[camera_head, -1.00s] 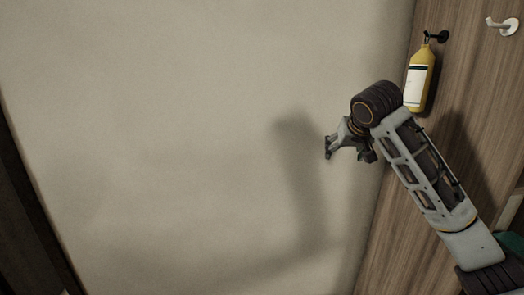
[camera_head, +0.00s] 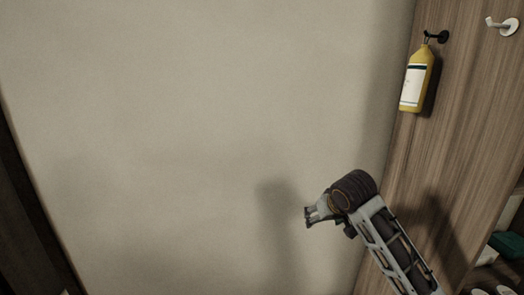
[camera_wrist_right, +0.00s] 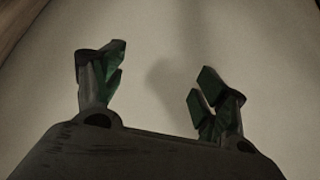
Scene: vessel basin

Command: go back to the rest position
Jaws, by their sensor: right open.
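My right gripper (camera_head: 308,216) is in the lower right of the head view, in front of the pale wall and clear of it as far as I can tell. Its arm comes up from the bottom edge. In the right wrist view the two fingers (camera_wrist_right: 160,88) stand wide apart with nothing between them but the plain pale surface behind. My left gripper is not in view.
A white hook (camera_head: 503,26) is farther right. A green item (camera_head: 508,244) sits at the lower right edge. The pale wall (camera_head: 200,110) is bare.

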